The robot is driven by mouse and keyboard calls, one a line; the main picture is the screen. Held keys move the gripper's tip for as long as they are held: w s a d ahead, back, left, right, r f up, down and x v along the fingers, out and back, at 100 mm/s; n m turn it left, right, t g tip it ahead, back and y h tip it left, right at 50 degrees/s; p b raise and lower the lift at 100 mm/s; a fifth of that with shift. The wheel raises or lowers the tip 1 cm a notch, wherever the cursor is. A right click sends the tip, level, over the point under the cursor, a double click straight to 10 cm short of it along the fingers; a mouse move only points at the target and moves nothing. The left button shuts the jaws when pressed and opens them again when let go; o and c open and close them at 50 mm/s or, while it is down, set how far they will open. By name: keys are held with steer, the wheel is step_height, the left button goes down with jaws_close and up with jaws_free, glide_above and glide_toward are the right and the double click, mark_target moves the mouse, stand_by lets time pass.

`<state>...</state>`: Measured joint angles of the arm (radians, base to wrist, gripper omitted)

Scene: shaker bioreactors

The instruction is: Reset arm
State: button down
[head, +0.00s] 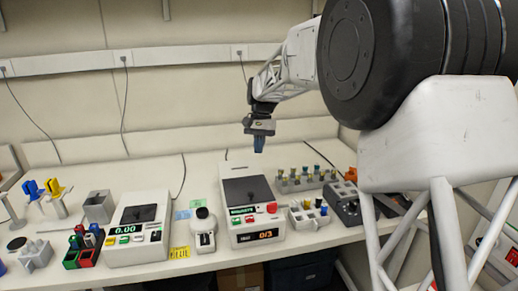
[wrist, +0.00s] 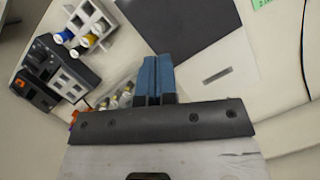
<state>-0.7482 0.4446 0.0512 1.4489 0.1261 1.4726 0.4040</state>
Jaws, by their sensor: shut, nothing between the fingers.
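My gripper (head: 259,145) hangs at the end of my raised arm, above the back of the bench and clear of everything on it. It points down in the head view. In the wrist view its blue fingers (wrist: 154,78) are together with nothing between them. Below it in the head view is a shaker bioreactor (head: 252,209) with a dark top plate and a lit display. A second shaker bioreactor (head: 138,227) with a green display stands farther left.
A rack of vials (head: 305,180) stands right of the nearer shaker, with a small white rack (head: 308,216) in front of it. A black device (head: 348,205) is farther right. A small white instrument (head: 204,232) stands between the shakers. Cables hang on the back wall.

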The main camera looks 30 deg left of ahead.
steer(key=shift+d, duration=0.1)
steer(key=s+d+r+m+t, duration=0.1)
steer(key=s+d+r, duration=0.2)
steer(key=d, duration=1)
steer(key=s+d+r+t+y, duration=0.1)
steer(key=s+d+r, duration=0.2)
steer(key=d, duration=1)
steer(key=s+d+r+m+t, duration=0.1)
steer(key=s+d+r, duration=0.15)
steer(key=d, duration=1.05)
steer(key=s+d+f+t, duration=0.1)
steer(key=s+d+f, duration=0.2)
steer(key=s+d, duration=0.5)
steer(key=s+d+f+m+t, duration=0.1)
steer(key=s+d+f, duration=0.2)
steer(key=s+d, duration=0.5)
steer(key=s+d+f, duration=0.3)
steer(key=s+d, duration=0.5)
steer(key=s, duration=0.2)
steer(key=shift+s+f+m+t, duration=0.25)
steer(key=shift+f+m+t, duration=0.1)
steer(key=shift+m+t, duration=0.05)
steer(key=c, duration=1.8)
jaws_free()
